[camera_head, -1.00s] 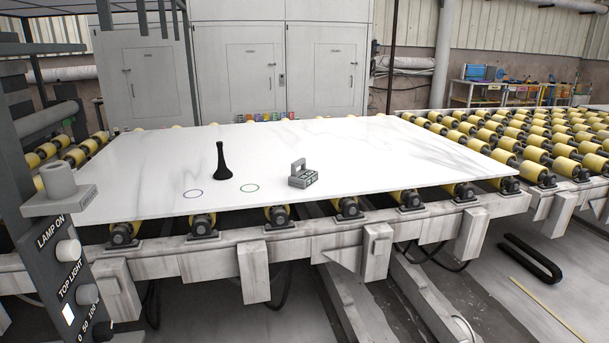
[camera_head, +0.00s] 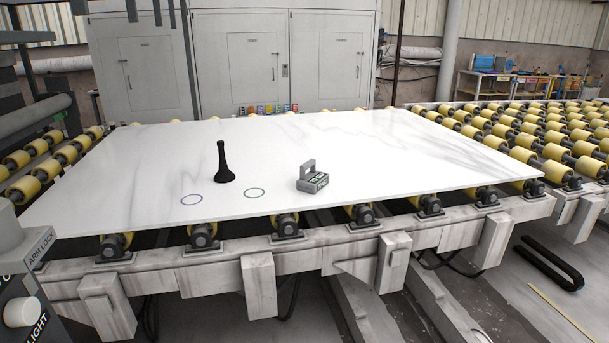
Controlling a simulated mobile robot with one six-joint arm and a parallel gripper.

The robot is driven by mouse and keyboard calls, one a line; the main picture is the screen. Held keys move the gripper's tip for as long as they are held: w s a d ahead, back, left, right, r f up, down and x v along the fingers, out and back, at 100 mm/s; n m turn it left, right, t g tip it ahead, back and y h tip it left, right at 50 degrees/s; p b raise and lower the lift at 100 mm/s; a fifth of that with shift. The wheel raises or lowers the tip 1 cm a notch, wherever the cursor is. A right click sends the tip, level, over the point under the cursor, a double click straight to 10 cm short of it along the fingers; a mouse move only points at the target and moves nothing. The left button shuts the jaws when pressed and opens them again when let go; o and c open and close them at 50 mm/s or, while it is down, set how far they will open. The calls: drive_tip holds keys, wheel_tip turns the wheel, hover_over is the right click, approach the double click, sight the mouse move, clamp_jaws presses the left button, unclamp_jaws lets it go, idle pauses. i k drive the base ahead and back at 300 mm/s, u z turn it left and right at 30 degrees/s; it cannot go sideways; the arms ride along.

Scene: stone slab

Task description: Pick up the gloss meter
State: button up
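A small grey device with a raised handle and a dark-marked front face, which looks like the gloss meter (camera_head: 313,179), stands on the white stone slab (camera_head: 400,160), right of the slab's middle front. A black, cone-shaped object (camera_head: 222,165) stands upright to its left. Two thin drawn circles, one purplish (camera_head: 192,200) and one green (camera_head: 254,192), lie on the slab near the front edge, left of the device. My gripper is not in view.
The slab rests on a conveyor of yellow rollers (camera_head: 363,214) in a pale frame. A grey control panel (camera_head: 25,290) marked ARM LOCK stands at the lower left. Small coloured items (camera_head: 268,109) line the slab's far side, before white cabinets (camera_head: 240,65). Most of the slab is bare.

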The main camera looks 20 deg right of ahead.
sight(312, 181)
drive_tip(key=u, duration=0.1)
drive_tip(key=i, duration=0.8)
drive_tip(key=z, duration=0.55)
drive_tip(key=i, duration=0.8)
drive_tip(key=z, duration=0.25)
drive_tip(key=k, duration=0.9)
drive_tip(key=z, duration=0.15)
drive_tip(key=i, duration=0.45)
